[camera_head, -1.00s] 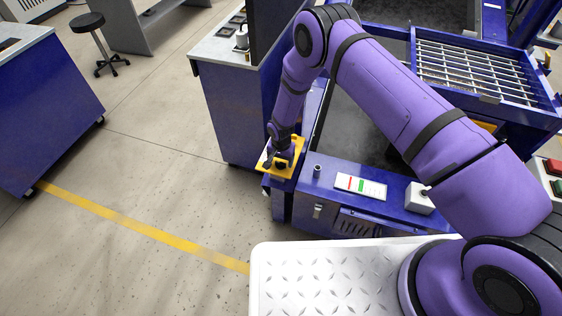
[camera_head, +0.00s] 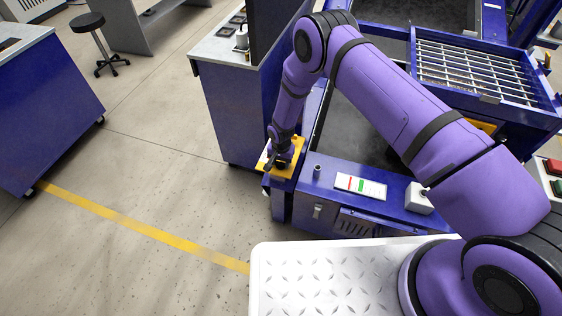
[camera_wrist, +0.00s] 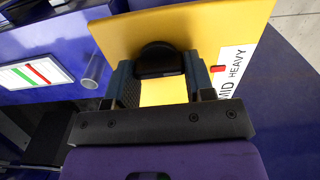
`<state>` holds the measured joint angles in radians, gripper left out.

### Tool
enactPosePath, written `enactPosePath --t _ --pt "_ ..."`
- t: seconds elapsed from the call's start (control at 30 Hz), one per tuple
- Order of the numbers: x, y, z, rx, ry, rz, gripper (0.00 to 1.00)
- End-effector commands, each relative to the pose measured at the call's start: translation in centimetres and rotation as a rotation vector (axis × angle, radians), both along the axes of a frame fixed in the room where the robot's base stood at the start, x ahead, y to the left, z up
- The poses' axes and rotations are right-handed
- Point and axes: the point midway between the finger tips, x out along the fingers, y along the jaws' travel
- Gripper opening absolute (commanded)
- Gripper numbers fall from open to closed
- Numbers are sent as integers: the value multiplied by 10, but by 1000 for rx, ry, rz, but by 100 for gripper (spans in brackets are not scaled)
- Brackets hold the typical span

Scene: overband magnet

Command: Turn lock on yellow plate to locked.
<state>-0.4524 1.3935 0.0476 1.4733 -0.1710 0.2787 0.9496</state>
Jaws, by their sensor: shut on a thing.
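The yellow plate (camera_head: 291,170) sits at the corner of the blue machine in the head view. It also fills the upper middle of the wrist view (camera_wrist: 215,30), with a white label reading "MID HEAVY" and a small red mark on its right side. A black round lock knob (camera_wrist: 158,60) stands on the plate. My gripper (camera_wrist: 160,75) is shut on this knob, one finger on each side. In the head view my gripper (camera_head: 275,160) is over the plate and hides the knob there. The knob's lock marking cannot be read.
A blue machine housing (camera_head: 330,188) lies right of the plate, with a short grey post (camera_head: 317,172), a label with red and green bars (camera_head: 360,187) and a white box (camera_head: 419,198). A blue cabinet (camera_head: 228,110) stands behind. Open floor (camera_head: 150,190) lies left.

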Motion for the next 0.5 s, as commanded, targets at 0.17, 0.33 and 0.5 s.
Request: enactPosePath --t 0.17,0.33,0.5 --pt "0 0 0 0 0 76 25" --pt "0 1 0 0 0 202 25" --pt "0 2 0 0 0 360 25"
